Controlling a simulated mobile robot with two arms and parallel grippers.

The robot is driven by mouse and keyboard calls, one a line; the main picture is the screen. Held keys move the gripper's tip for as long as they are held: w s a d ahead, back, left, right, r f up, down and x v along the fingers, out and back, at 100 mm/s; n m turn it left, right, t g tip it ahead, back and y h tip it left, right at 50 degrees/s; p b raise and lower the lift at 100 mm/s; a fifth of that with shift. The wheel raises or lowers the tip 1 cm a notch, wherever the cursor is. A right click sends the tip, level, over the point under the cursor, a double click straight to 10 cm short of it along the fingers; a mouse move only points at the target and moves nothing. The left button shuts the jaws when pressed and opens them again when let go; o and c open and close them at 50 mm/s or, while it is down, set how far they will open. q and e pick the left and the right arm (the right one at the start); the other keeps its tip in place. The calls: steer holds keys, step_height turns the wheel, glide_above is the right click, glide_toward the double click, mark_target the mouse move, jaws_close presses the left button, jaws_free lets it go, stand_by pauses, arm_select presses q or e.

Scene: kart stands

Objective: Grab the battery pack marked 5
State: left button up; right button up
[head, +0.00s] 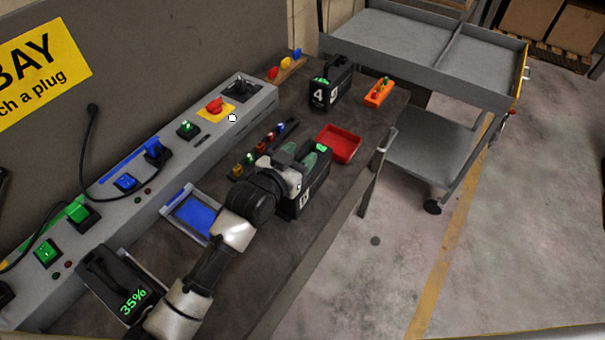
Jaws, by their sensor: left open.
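My left gripper (301,156) is open at the top of a black battery pack (317,180) in the middle of the bench. Its fingers are around or just over the pack's handle; I cannot tell if they touch. A pale mark shows low on this pack's side, partly covered and too small to read surely. A green light shows on its top. Another black battery pack (327,90) farther back bears a white 4 and what looks like a 9. A third black pack (112,285) at the lower left shows 35% in green. My right gripper is not in view.
A red tray (340,144) lies just beyond the middle pack. A blue-lined tray (191,215) is left of my arm. A grey charging strip (160,175) with plugs and switches runs along the wall. An orange block (379,92) is at the far end. A grey cart (400,45) stands beyond.

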arm_select(q)
steer(key=shift+w+d+f, duration=0.1)
steer(key=shift+w+d, duration=0.2)
steer(key=shift+w, duration=0.2)
steer(key=shift+a, duration=0.1)
jaws_close()
stand_by(0.9)
steer(key=shift+r, duration=0.2)
